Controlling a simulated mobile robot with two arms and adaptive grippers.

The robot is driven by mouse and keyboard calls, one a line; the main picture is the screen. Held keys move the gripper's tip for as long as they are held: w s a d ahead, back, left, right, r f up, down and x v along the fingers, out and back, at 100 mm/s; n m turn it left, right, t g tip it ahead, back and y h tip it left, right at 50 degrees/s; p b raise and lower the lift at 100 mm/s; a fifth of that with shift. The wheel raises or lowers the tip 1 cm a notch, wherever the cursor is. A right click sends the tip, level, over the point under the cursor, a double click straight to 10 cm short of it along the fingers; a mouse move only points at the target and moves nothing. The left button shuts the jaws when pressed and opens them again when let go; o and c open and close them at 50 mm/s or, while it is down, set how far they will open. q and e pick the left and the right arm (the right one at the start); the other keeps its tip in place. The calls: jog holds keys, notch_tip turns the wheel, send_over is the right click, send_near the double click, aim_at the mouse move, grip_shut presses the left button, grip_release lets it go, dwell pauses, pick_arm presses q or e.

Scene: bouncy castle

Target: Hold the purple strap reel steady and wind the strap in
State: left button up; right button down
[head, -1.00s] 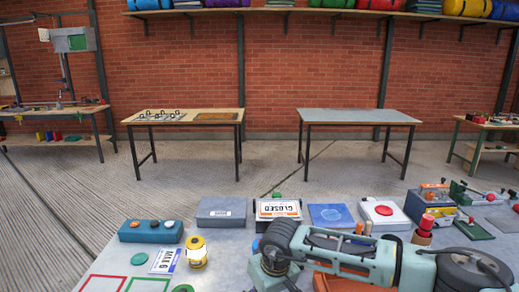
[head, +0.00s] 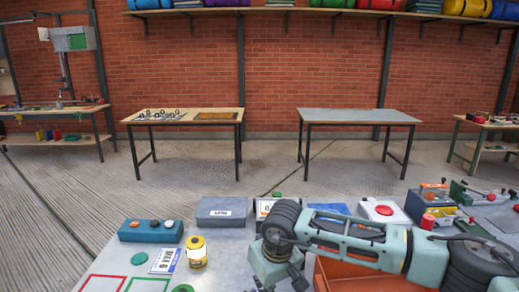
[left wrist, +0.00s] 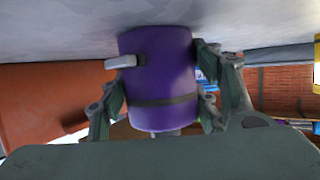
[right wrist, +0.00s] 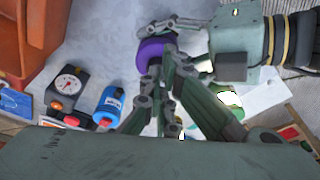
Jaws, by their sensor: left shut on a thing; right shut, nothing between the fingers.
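The purple strap reel (left wrist: 160,75) has a dark band around it and a grey crank-like piece (left wrist: 122,62) on its side. In the left wrist view my left gripper (left wrist: 163,84) has a finger on either side of the reel and is shut on it. The reel also shows in the right wrist view (right wrist: 150,48), partly covered by the fingers. My right gripper (right wrist: 158,68) is shut and empty, its tips close to the reel; I cannot tell if they touch. In the head view my right arm hides the reel.
An orange bin (head: 345,276) is under my right arm. A dial gauge (right wrist: 67,84) and blue canister (right wrist: 110,103) are near the reel.

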pick_arm(q)
jog(key=shift+a, duration=0.1)
dwell(0.3)
jog(key=o, duration=1.6)
jog(key=shift+o, duration=0.2)
